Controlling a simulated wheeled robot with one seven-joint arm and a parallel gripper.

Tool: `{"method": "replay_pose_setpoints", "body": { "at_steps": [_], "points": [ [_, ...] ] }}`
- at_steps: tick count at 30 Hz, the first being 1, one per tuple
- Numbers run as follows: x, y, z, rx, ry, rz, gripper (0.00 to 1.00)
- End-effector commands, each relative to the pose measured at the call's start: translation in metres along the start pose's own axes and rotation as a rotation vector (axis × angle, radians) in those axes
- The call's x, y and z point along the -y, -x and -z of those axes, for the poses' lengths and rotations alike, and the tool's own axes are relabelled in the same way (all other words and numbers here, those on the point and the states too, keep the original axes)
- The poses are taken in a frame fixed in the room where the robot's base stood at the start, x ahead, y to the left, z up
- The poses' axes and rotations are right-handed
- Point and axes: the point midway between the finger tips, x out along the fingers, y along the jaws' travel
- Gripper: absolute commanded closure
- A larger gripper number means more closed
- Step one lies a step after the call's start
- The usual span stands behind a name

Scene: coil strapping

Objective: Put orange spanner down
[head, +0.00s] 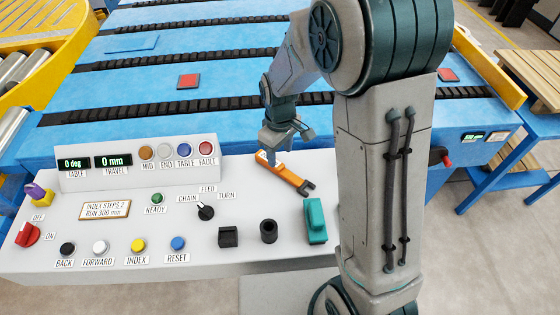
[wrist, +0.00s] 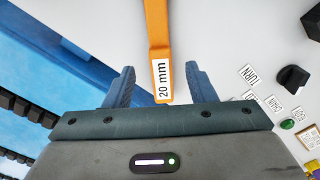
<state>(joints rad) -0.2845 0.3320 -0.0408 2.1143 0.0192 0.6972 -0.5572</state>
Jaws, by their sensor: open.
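The orange spanner (head: 284,172) lies on the light panel top at its back right, its dark open jaw end pointing to the front right. In the wrist view the orange handle (wrist: 157,35) carries a "20 mm" label and runs up between two blue fingers. My gripper (head: 284,138) is above the label end of the spanner. In the wrist view my gripper (wrist: 160,85) is open, with a gap between each finger and the handle. Whether the spanner rests fully flat is hard to tell.
A teal block (head: 316,222), a black ring-shaped piece (head: 268,231) and a black square block (head: 228,236) stand in front of the spanner. The selector knob (head: 206,212) is to its left. A raised display box (head: 138,160) stands at the panel's back left. The blue conveyor (head: 210,115) lies behind.

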Motion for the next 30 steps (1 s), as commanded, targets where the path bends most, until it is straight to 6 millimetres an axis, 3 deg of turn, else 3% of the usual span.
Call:
{"method": "replay_pose_setpoints", "body": {
  "at_steps": [6, 14, 17, 24, 30],
  "points": [
    [-0.001, 0.043, 0.001, -0.004, 0.001, -0.002, 0.49],
    [0.000, 0.068, -0.006, -0.008, -0.021, -0.005, 0.49],
    [0.000, 0.083, -0.023, -0.029, -0.085, -0.015, 0.49],
    [0.011, 0.126, -0.093, -0.116, -0.355, -0.054, 0.49],
    [0.030, 0.143, -0.150, -0.190, -0.583, -0.083, 0.49]
  ]
}}
